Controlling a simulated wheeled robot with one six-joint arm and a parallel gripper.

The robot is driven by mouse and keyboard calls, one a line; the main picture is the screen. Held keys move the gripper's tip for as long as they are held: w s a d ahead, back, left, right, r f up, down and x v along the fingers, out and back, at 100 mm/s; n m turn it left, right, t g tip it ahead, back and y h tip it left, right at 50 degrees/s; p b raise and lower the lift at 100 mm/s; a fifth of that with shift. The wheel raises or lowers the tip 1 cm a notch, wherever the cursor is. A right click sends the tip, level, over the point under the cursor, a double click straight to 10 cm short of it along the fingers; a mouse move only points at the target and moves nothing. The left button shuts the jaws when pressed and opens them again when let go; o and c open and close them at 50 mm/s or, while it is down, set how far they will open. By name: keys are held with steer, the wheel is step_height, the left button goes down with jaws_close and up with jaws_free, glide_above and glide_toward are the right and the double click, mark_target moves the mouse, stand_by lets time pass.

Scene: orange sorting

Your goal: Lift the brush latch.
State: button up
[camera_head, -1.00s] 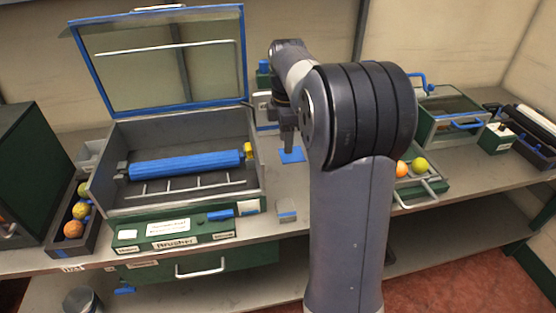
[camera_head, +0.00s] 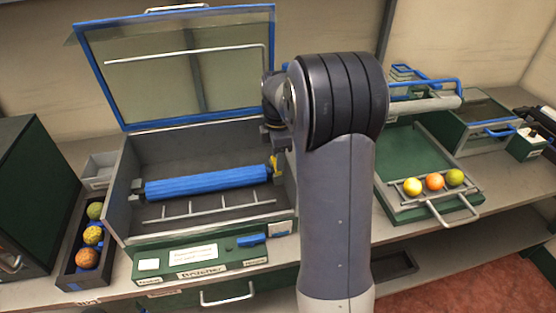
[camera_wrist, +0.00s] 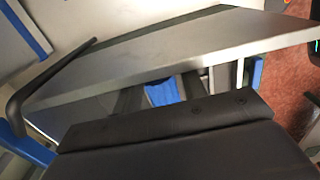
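The brush box (camera_head: 120,215) stands open on the bench, its blue-framed lid (camera_head: 272,60) raised. A blue roller brush (camera_head: 205,183) lies across the inside. A small yellow latch (camera_head: 274,163) shows at the brush's right end, partly covered by my arm. My gripper (camera_head: 276,138) is above the box's right side, close to the latch, and mostly hidden behind my arm in the head view. In the wrist view, two dark finger shapes (camera_wrist: 162,100) stand apart beyond a grey wall edge, with a blue patch between them. I see nothing held. Contact with the latch cannot be seen.
The raised lid stands just behind my gripper. A narrow tray (camera_head: 72,268) with several fruits is left of the box. A green tray (camera_head: 405,212) at right carries a rack with three fruits. A labelled green panel (camera_head: 150,250) fronts the box.

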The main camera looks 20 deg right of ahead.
steer(key=shift+f, duration=1.1)
jaws_close()
